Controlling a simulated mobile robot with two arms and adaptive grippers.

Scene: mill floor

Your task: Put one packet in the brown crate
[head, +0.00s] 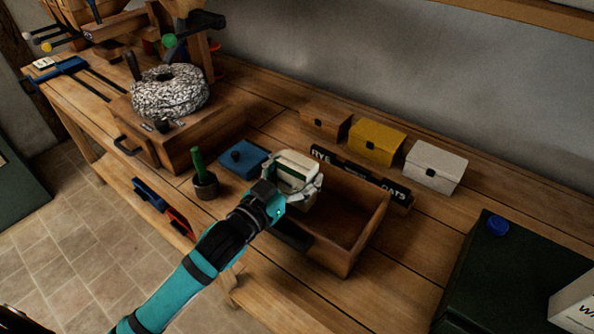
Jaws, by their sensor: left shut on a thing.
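My left gripper (298,192) is shut on a cream packet with a green edge (297,163). It holds the packet at the left end of the open brown wooden crate (366,237). The gripper and packet hide that end of the crate, and I cannot tell how high the packet is above it. The part of the crate's inside that shows looks empty. My right gripper is not in view.
Brown (325,122), yellow (376,142) and white (435,167) boxes stand behind a sign (360,174). A dark green case (505,275) is right.

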